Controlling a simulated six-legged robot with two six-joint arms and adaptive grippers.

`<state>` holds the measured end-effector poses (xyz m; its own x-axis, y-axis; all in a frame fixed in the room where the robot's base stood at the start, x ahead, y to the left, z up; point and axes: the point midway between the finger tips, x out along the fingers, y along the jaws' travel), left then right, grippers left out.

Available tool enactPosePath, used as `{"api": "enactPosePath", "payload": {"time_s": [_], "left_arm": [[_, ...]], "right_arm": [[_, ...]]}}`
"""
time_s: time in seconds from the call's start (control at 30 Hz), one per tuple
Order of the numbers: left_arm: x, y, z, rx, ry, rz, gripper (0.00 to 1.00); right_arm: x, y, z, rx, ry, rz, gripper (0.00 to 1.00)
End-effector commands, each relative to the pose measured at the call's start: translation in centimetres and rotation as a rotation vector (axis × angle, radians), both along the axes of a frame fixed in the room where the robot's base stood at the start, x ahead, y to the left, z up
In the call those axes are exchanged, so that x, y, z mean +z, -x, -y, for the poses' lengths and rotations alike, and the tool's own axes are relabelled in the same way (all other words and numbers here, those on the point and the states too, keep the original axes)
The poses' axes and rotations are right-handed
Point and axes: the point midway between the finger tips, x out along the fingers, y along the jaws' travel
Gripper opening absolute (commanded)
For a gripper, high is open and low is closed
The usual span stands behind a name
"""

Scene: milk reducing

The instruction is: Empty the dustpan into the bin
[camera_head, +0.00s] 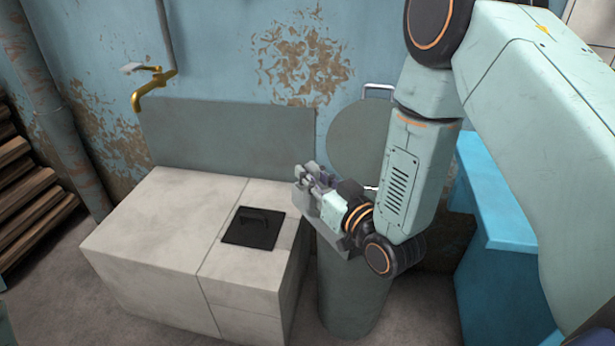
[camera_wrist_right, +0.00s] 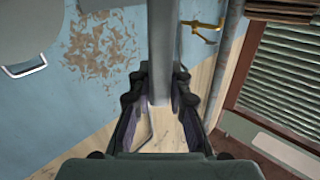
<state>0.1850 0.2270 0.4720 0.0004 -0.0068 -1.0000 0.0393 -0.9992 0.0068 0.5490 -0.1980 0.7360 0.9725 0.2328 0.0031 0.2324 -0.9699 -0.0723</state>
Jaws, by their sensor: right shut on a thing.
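My right gripper (camera_head: 305,183) is above the grey cylindrical bin (camera_head: 350,300), beside the counter's right edge. It is shut on a grey thing, which I take to be the dustpan (camera_head: 326,234); it is mostly hidden by the gripper and wrist. In the right wrist view a grey bar-like part of it (camera_wrist_right: 161,50) runs between the fingers (camera_wrist_right: 160,100) to the top edge. Its contents cannot be seen. The round bin lid (camera_head: 355,133) stands raised behind the bin; it also shows in the right wrist view (camera_wrist_right: 30,25). My left gripper is not in view.
A brass tap (camera_head: 150,88) is on the wall. A blue cabinet (camera_head: 500,210) stands right. Stacked wood (camera_head: 30,200) is at far left.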

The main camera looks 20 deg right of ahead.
Motion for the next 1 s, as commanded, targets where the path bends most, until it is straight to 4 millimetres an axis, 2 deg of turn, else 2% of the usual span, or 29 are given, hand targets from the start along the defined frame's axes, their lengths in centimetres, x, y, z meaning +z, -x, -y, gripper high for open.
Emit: {"api": "enactPosePath", "payload": {"time_s": [0.5,1.0], "left_arm": [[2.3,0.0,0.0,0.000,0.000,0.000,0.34],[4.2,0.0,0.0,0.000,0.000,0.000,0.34]], "right_arm": [[2.4,-0.5,2.3,-0.003,-0.130,-0.029,0.00],[3.9,-1.2,4.8,-0.002,-0.257,-0.060,0.00]]}}
